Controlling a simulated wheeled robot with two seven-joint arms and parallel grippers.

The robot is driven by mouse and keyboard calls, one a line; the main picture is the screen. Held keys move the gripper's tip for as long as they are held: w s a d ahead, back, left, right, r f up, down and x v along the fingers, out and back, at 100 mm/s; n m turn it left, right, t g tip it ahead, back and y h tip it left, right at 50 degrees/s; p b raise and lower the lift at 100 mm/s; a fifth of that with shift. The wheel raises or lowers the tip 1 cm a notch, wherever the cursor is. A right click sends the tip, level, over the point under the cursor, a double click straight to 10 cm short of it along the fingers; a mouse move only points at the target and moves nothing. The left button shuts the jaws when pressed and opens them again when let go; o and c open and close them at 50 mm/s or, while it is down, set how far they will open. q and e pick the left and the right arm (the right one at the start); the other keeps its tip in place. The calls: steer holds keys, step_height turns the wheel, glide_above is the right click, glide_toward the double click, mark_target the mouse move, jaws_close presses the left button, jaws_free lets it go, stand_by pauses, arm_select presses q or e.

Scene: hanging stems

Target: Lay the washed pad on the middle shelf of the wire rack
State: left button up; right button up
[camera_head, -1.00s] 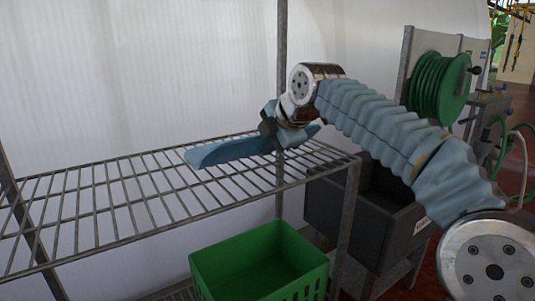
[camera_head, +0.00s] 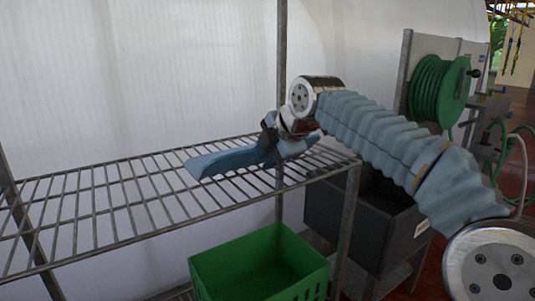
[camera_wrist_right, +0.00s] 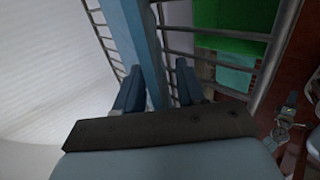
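The blue pad (camera_head: 225,161) lies across the wire shelf (camera_head: 120,204) near its right end, its left part low on the wires and its right part beyond my gripper. My right gripper (camera_head: 268,139) is just above the shelf around the pad's middle. In the right wrist view the pad (camera_wrist_right: 146,45) runs as a blue strip between the two fingers (camera_wrist_right: 160,85). A gap shows between the strip and the right-hand finger, so the fingers look parted. The pad's underside is hidden. My left gripper is not in view.
A green crate (camera_head: 300,271) stands below the shelf's right end. Rack posts rise at the back (camera_head: 282,70) and front right (camera_head: 346,225). A dark sink (camera_head: 375,230) and green hose reel (camera_head: 440,88) are at right. The shelf's left half is bare.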

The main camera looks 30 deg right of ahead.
steer(key=v, duration=1.2)
steer(key=shift+p, duration=0.4)
